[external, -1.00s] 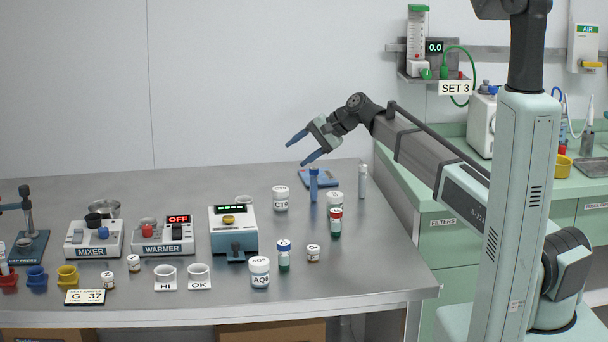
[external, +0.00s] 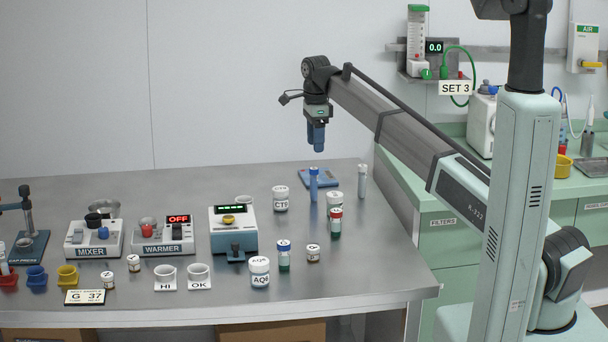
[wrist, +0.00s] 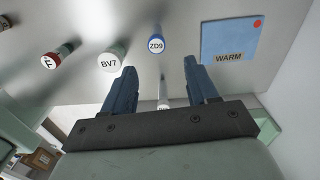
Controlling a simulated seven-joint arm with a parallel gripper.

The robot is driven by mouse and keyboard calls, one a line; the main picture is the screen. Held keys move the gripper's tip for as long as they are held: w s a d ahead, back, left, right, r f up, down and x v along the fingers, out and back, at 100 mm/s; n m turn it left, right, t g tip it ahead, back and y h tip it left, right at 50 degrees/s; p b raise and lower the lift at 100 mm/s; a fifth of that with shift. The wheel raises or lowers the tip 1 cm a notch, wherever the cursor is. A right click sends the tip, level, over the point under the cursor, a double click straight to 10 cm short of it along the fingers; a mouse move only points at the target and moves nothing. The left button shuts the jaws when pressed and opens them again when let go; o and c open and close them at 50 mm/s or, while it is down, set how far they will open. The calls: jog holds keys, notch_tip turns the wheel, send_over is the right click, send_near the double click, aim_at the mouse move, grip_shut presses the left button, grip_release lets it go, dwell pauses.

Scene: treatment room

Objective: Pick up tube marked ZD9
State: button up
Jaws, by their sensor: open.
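The tube marked ZD9 (wrist: 157,44) has a blue cap with a white label on top in the wrist view. In the external view it is the upright blue tube (external: 313,186) at the back right of the steel table. My gripper (external: 317,149) points down above the table, over the area of this tube, with clear space between its fingertips and the cap. In the wrist view the open fingers (wrist: 160,68) show nothing held, and the ZD9 cap appears just beyond their tips, roughly between them.
A white-capped jar marked BV7 (wrist: 110,60) stands near ZD9, with a red-capped tube (external: 336,222) in front. A blue WARM pad (wrist: 231,40) lies beside ZD9. A pale tube (external: 362,182) stands to the right. A CT-marked jar (external: 281,199) stands left.

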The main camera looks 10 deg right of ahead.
aim_at(316, 168)
notch_tip(316, 168, down, 8)
jog(key=shift+f, duration=0.15)
jog(key=shift+s+a+f, duration=0.1)
jog(key=shift+s+f, duration=0.05)
jog(key=shift+f, duration=1.2)
jog(key=shift+s+a+f, duration=0.1)
jog(key=shift+f, duration=1.25)
jog(key=shift+c, duration=0.2)
grip_shut()
